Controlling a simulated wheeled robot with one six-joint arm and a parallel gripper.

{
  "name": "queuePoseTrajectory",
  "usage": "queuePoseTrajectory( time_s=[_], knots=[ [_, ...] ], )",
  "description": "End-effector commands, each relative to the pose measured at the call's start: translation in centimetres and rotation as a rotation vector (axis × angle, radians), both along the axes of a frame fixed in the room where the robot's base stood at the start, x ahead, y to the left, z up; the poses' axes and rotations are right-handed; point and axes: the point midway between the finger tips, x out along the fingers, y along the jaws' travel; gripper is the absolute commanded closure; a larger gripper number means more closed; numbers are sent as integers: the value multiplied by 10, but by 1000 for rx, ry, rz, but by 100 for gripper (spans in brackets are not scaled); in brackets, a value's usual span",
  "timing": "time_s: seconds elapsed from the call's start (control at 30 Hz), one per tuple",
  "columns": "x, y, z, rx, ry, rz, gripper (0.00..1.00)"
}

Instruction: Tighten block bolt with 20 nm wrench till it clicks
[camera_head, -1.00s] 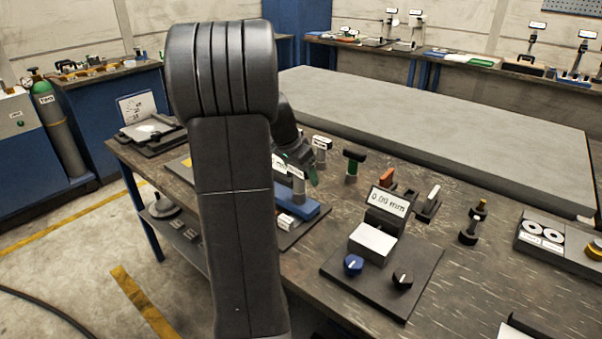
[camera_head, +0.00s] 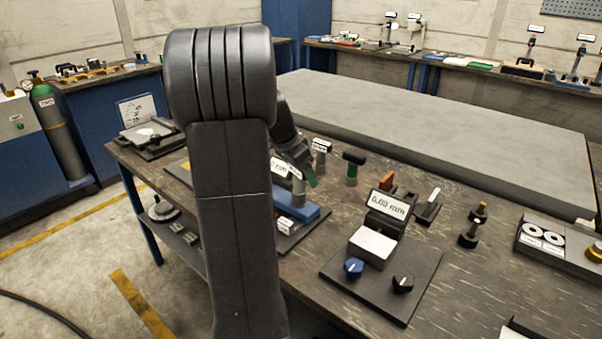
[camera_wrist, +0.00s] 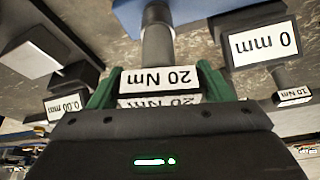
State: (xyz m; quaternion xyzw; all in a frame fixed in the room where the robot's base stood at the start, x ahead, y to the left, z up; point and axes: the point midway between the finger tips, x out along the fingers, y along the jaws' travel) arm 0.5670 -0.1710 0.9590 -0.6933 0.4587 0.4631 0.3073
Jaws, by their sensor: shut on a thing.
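My gripper (camera_wrist: 158,88) is shut on the 20 Nm wrench, with one green finger on each side of its white label (camera_wrist: 158,78). The wrist view shows the label upside down. The wrench's grey round shaft (camera_wrist: 158,42) runs from the label to a blue block (camera_wrist: 200,14). In the head view, the wrench (camera_head: 298,188) stands upright over the blue block (camera_head: 302,214), beside a green fingertip (camera_head: 312,177). My arm covers the left part of that block. The bolt is hidden, so I cannot see how the wrench sits on it.
A gauge with a 0.00 mm display (camera_head: 388,204) stands to the right. A grey slab (camera_head: 430,125) lies behind.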

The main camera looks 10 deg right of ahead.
Motion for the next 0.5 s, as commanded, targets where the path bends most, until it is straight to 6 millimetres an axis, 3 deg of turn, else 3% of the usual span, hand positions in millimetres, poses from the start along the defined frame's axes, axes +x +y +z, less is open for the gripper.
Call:
queuePoseTrajectory(
  time_s=[0.5],
  knots=[
    [0, 0, 34, 0, -2, -1, 69]
  ],
)
